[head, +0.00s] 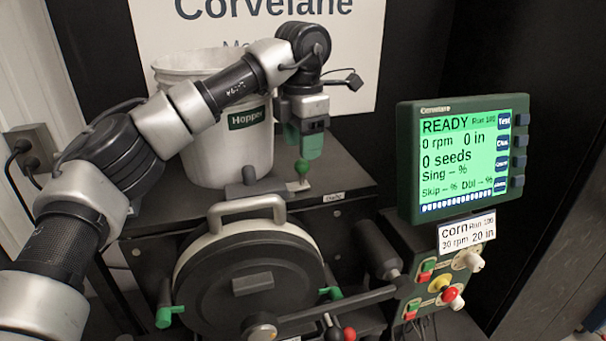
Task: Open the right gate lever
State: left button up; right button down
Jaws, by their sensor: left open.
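A small lever with a green ball knob (302,167) stands on a plate on top of the dark cabinet, in front of the hopper. I cannot tell for sure that it is the right gate lever. My left gripper (303,155) points down just above this knob, with its green fingers open. Whether the fingers touch the knob or straddle it is unclear. Lower down, the round seed meter (252,275) has a green latch handle (164,316) at its left and another green handle (331,292) at its right. My right gripper is not in view.
The white hopper bucket (228,150) stands close behind my left arm. A monitor (462,155) reading READY is at the right, above a control box (440,285) with knobs and switches. A crank arm (340,303) crosses the meter's lower right. Red and black knobs (349,333) show at the bottom edge.

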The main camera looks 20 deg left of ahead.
aim_at(302, 175)
pick_arm(q)
notch_tip(302, 175, down, 7)
jog(key=shift+w+r+p, duration=0.1)
jog(key=shift+p, duration=0.55)
jog(key=shift+f, duration=0.3)
grip_shut()
jog(key=w+d, duration=0.1)
jog(key=d, duration=0.1)
jog(key=w+d+p, duration=0.1)
jog(key=d, duration=0.1)
jog(key=shift+w, duration=0.35)
jog(key=shift+w+d, duration=0.1)
jog(key=shift+d, duration=0.05)
